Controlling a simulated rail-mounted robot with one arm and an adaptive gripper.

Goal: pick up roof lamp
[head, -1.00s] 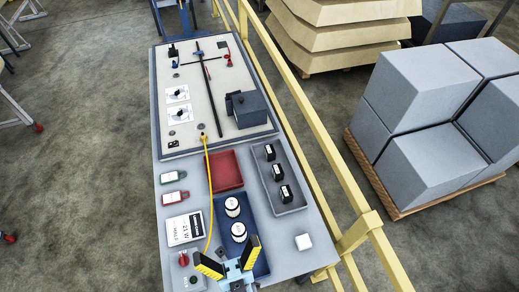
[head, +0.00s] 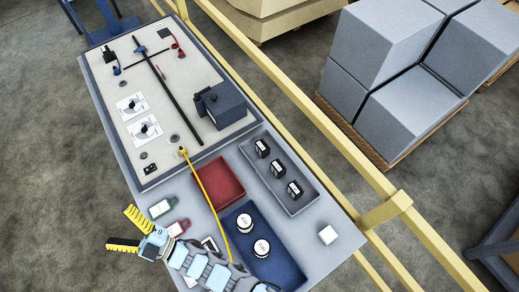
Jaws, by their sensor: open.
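My arm crosses the front of the bench and hides part of the label card there and the tray's near left part.
A grey tray (head: 311,199) holds 3 black labelled blocks. A red tray (head: 220,172) looks empty. A yellow cable (head: 205,195) runs from the panel (head: 135,75) towards the front. A yellow rail (head: 310,110) borders the bench.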

